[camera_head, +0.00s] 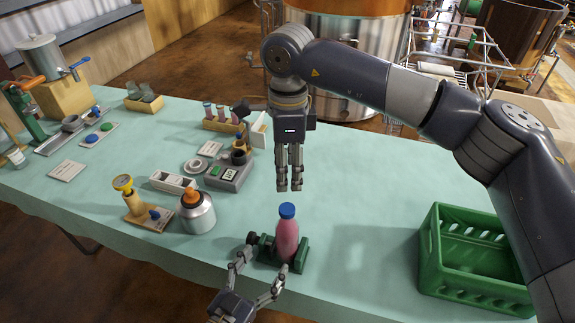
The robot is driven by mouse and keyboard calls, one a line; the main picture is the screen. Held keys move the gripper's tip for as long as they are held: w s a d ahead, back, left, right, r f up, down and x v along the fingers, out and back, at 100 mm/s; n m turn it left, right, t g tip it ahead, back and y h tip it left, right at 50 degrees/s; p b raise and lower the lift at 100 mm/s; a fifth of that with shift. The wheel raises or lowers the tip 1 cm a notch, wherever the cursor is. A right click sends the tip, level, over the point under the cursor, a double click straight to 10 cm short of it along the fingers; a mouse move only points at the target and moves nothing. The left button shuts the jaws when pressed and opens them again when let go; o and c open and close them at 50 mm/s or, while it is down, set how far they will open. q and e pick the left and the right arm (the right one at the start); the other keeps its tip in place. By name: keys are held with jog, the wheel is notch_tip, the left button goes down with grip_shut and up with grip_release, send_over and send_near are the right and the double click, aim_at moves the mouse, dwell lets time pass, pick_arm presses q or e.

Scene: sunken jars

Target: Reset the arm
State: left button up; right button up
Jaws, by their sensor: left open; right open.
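My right gripper (289,184) hangs pointing down above the middle of the table, with its fingers near each other and nothing between them. Below it in the picture, a pink bottle with a blue cap (287,238) stands upright in a dark green holder (265,249) near the table's front edge. My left gripper (258,271) is at the bottom of the view, with its fingers spread apart. It is empty and sits just in front of the holder and bottle, apart from the bottle.
A green crate (470,287) stands at the right, under my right arm. A metal canister with an orange top (196,212), a scale (228,172) and a rack of small tubes (222,123) stand left of my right gripper. The table (365,235) is clear between holder and crate.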

pick_arm(q)
jog(key=shift+s+a, duration=0.2)
jog(key=shift+s, duration=0.15)
